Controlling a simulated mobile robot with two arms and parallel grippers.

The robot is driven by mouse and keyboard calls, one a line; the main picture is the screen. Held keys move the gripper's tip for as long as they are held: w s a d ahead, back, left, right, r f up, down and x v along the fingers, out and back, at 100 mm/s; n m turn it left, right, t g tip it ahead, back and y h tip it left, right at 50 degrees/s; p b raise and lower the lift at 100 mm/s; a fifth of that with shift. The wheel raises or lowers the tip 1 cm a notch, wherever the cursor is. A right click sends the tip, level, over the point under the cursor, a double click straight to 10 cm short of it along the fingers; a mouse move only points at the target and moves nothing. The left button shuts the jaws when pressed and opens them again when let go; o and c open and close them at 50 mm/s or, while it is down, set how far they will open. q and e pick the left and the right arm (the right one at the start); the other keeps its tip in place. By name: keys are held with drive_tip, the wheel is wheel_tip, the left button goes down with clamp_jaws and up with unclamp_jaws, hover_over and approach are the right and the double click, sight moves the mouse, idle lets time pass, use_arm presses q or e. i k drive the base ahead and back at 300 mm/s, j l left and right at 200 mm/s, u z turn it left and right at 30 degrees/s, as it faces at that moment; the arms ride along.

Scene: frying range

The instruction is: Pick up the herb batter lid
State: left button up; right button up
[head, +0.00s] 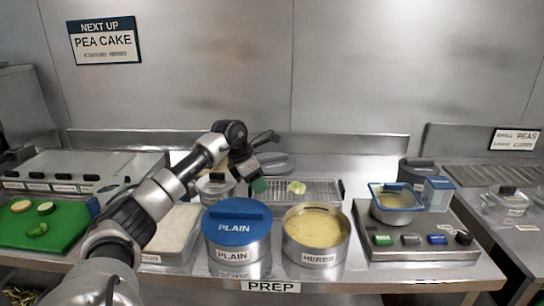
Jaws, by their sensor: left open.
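The herb batter tub (317,236), labelled HERBS, stands uncovered on the counter with pale yellow batter showing. A grey round lid (277,162) with a raised handle lies at the back of the counter, behind the wire rack; it looks like the herb batter lid, though no label on it is readable. My left gripper (267,161) is open and empty, just in front of or beside this lid and partly overlapping it in the picture. I cannot tell whether they touch. My right gripper is not in view.
A PLAIN tub with a blue lid (236,222) stands left of the herb tub. A flour tray (174,230) is left; a scale with a blue-rimmed bowl (396,197) is right.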

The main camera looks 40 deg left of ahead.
sight(271, 163)
drive_tip(key=i+j, duration=0.4)
drive_tip(key=j, duration=0.15)
drive_tip(key=i+j, duration=0.4)
drive_tip(key=j, duration=0.2)
